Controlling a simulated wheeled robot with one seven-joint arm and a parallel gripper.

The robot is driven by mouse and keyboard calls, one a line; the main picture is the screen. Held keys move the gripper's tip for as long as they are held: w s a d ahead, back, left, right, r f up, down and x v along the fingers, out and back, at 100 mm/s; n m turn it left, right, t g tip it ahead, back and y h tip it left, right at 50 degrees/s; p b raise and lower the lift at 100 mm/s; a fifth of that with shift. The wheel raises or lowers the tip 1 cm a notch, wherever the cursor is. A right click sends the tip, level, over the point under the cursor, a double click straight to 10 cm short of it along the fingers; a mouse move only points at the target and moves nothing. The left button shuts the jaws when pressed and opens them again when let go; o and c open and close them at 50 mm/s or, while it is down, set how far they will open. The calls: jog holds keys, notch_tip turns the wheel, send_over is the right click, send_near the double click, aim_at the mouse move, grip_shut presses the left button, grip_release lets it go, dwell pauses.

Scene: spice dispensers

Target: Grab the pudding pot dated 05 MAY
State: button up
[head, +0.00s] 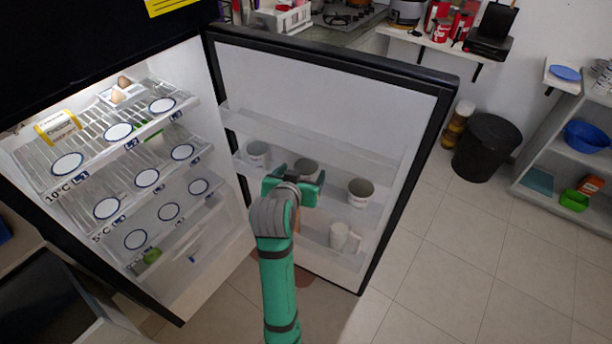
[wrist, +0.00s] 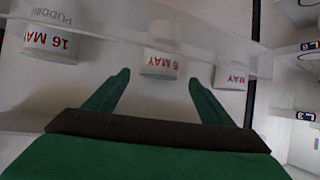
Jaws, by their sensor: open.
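Three white pots stand in a row on the fridge door's middle shelf. In the head view this pot (head: 307,166) is partly behind my gripper. The third pot (wrist: 231,77) shows only MAY; it is the left pot (head: 257,152) in the head view. My gripper (head: 297,180) is open and empty, fingers pointing toward the middle pot.
The open fridge door (head: 330,85) has a clear shelf rail (wrist: 180,35) across the pots. A white mug (head: 342,238) stands on the lower door shelf. Fridge racks (head: 95,135) with round labels lie left.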

aim_at(306, 167)
jog(key=shift+x, duration=1.65)
jog(key=shift+r, duration=0.1)
jog(key=c, duration=1.3)
jog(key=shift+r, duration=0.15)
